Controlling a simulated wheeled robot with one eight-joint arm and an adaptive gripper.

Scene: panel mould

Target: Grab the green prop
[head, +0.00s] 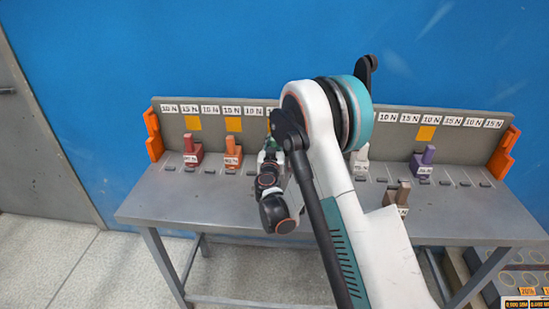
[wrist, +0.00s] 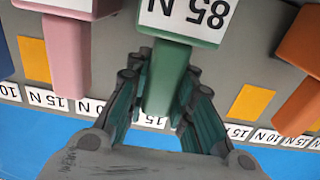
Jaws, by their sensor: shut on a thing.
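The green prop (wrist: 163,82) is upside down in the wrist view, with a green base and a white label reading 85 N. My gripper (wrist: 160,92) has a finger on either side of its upright part and is shut on it. In the head view my gripper (head: 268,160) is over the table's back half, left of my white arm. The green prop is mostly hidden there by my own arm. I cannot tell whether it touches the table.
A labelled back panel (head: 300,105) with orange end brackets stands behind. Pink and orange props flank the gripper closely.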

